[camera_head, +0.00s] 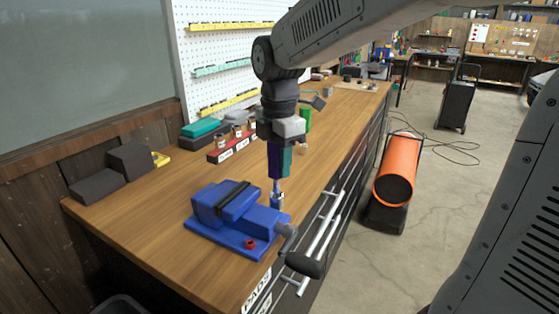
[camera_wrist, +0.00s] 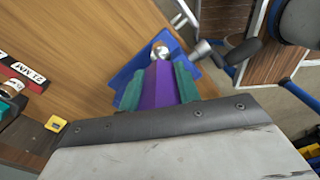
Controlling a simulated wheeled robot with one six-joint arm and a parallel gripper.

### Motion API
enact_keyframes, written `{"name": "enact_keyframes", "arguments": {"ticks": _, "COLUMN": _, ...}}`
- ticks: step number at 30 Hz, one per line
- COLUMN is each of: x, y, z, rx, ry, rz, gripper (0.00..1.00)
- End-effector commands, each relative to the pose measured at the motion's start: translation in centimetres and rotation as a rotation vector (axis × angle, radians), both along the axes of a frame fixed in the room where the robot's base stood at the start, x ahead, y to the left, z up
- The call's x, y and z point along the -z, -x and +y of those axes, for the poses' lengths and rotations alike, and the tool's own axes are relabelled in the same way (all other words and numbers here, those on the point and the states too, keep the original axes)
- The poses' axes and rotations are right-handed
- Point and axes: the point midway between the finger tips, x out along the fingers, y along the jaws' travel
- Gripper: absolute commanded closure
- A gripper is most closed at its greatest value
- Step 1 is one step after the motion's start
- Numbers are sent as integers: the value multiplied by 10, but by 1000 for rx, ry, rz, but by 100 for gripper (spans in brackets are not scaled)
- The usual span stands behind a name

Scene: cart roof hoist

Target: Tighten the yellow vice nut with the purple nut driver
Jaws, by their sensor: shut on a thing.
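My gripper (camera_head: 280,168) is shut on the purple nut driver (camera_head: 275,162), which hangs upright with its shaft pointing down. In the wrist view the purple handle (camera_wrist: 160,88) lies between the two teal fingers. The driver's silver socket end (camera_head: 277,195) is at the back right corner of the blue vice (camera_head: 228,207), on or just above its base; I cannot tell whether it touches. A red nut (camera_head: 250,244) sits on the front of the vice base. No yellow nut shows; the spot under the socket is hidden.
The vice's grey handle (camera_head: 302,264) sticks out past the bench's front edge. A red labelled rack (camera_head: 231,146), a green upright object (camera_head: 305,119) and dark blocks (camera_head: 130,158) stand farther back on the wooden bench (camera_head: 150,225). An orange heater (camera_head: 398,168) stands on the floor.

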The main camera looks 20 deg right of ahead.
Motion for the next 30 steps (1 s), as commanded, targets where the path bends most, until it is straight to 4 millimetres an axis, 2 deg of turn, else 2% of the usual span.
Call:
{"name": "enact_keyframes", "arguments": {"ticks": 3, "x": 0, "y": -1, "z": 0, "rx": -183, "ry": 0, "rz": 0, "gripper": 100}}
{"name": "enact_keyframes", "arguments": {"ticks": 6, "x": 0, "y": -2, "z": 0, "rx": -246, "ry": 0, "rz": 0, "gripper": 100}}
{"name": "enact_keyframes", "arguments": {"ticks": 30, "x": 3, "y": -1, "z": 0, "rx": -246, "ry": 0, "rz": 0, "gripper": 100}}
